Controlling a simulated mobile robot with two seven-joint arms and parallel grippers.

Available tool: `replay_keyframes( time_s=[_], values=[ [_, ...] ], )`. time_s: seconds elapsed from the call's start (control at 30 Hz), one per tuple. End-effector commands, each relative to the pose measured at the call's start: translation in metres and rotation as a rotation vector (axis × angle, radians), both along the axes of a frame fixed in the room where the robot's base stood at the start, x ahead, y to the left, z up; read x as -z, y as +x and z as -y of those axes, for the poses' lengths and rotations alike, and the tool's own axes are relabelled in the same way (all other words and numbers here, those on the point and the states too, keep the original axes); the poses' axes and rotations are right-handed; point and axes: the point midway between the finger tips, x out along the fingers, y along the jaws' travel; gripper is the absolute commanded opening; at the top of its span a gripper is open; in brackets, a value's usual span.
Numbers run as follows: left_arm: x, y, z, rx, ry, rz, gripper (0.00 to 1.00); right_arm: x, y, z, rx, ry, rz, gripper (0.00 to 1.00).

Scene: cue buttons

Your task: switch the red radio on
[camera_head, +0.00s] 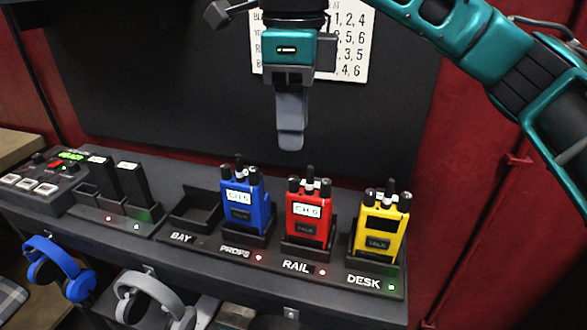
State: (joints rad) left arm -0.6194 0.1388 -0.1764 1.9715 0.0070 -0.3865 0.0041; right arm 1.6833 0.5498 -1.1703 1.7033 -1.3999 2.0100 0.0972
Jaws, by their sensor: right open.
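The red radio (309,217) stands upright in the dock slot marked RAIL, between the blue radio (246,205) and the yellow radio (380,230). Its small screen is light with dark characters that look like a channel number. Two black knobs and a stubby antenna stick up from its top. A TALK button is on its front. My right gripper (290,141) points down above and slightly left of the red radio, apart from it. It is open and empty; its fingers overlap in this view. My left gripper is not in view.
The blue radio's screen is lit; the yellow one's is dark. The BAY slot (195,211) is empty. Black battery-like blocks (133,184) stand in a charger at left, beside a button panel (40,175). Headsets (150,300) hang below the shelf. A printed sheet (352,45) is behind my arm.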

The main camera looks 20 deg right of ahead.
Motion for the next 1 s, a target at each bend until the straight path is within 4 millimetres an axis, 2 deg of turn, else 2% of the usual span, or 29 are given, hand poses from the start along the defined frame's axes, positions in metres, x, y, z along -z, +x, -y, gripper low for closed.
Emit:
replay_keyframes(
  time_s=[0.03, 0.1, 0.4, 0.8, 1.0],
  values=[
    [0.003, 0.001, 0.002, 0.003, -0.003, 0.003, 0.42, 0.016, 0.000, 0.000, -0.001, 0.001, -0.004, 0.43],
    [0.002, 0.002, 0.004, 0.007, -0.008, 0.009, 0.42, 0.030, 0.000, 0.000, 0.000, 0.001, -0.004, 0.43],
    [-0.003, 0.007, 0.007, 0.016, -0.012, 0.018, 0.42, 0.071, 0.000, 0.000, 0.001, 0.000, -0.001, 0.43],
    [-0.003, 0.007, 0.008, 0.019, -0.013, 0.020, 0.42, 0.078, 0.000, 0.000, 0.001, 0.000, 0.001, 0.43],
    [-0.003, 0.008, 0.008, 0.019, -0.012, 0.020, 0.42, 0.078, 0.000, 0.000, 0.001, 0.000, 0.001, 0.25]
  ],
)
